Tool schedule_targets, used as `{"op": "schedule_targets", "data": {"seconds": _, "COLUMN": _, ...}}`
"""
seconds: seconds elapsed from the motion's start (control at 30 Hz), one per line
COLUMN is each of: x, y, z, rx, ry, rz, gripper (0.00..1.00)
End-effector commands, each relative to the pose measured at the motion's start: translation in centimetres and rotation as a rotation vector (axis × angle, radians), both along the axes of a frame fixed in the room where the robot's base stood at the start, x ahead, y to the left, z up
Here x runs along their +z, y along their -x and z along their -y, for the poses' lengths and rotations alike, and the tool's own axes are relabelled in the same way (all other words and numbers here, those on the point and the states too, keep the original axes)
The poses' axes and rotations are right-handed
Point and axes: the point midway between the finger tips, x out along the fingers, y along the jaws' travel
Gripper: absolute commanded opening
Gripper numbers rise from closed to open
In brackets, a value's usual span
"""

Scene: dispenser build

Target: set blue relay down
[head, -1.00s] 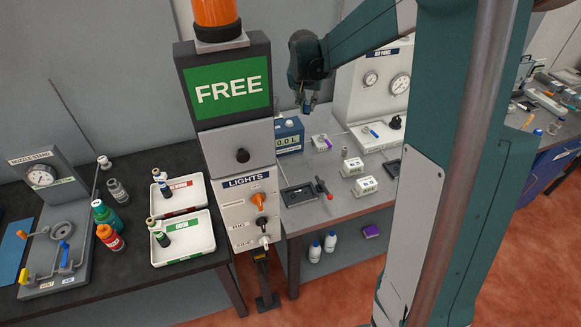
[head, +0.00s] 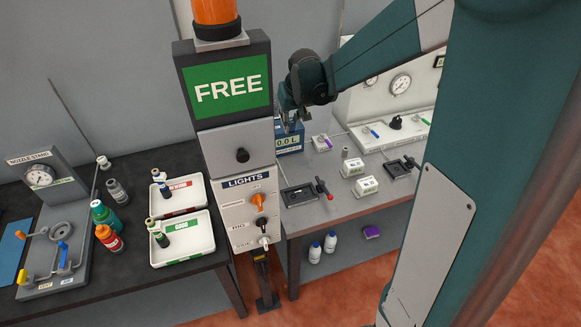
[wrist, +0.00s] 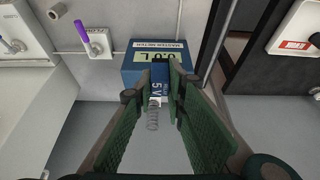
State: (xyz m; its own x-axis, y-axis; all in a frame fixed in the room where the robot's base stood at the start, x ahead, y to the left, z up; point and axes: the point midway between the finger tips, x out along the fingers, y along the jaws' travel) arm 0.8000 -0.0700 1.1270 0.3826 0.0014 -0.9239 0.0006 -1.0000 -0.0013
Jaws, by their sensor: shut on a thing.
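In the wrist view my gripper (wrist: 160,78) is shut on the blue relay (wrist: 158,89), a small dark blue block with a white "5V" marking between the fingertips. A grey coil shape (wrist: 152,119) shows just below it; I cannot tell whether they touch. In the head view my gripper (head: 291,122) hangs in front of the blue master meter (head: 290,141), right of the sign column. The relay is too small to make out there. How high it is above the bench is unclear.
The grey bench (head: 318,212) has a red-handled black fixture (head: 300,194) and two white labelled blocks (head: 352,167). A purple-handled valve (head: 322,143) stands beside the meter. The column with the green FREE screen (head: 228,88) stands close on the left. Bare bench lies between these.

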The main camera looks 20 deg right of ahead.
Motion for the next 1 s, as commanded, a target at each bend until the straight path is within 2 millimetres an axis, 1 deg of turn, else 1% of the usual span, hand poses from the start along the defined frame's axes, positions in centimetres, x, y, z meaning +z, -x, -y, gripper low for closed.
{"op": "schedule_targets", "data": {"seconds": 0.3, "x": -5.0, "y": 0.0, "z": 0.0, "rx": -0.001, "ry": 0.001, "rz": 0.0, "gripper": 0.05}}
{"op": "schedule_targets", "data": {"seconds": 0.5, "x": -7.6, "y": 0.0, "z": 0.0, "rx": -0.001, "ry": 0.001, "rz": 0.0, "gripper": 0.05}}
{"op": "schedule_targets", "data": {"seconds": 0.7, "x": -8.5, "y": 0.0, "z": 0.0, "rx": -0.001, "ry": 0.001, "rz": 0.0, "gripper": 0.05}}
{"op": "schedule_targets", "data": {"seconds": 1.0, "x": -8.5, "y": 0.0, "z": 0.0, "rx": -0.001, "ry": 0.001, "rz": 0.0, "gripper": 0.05}}
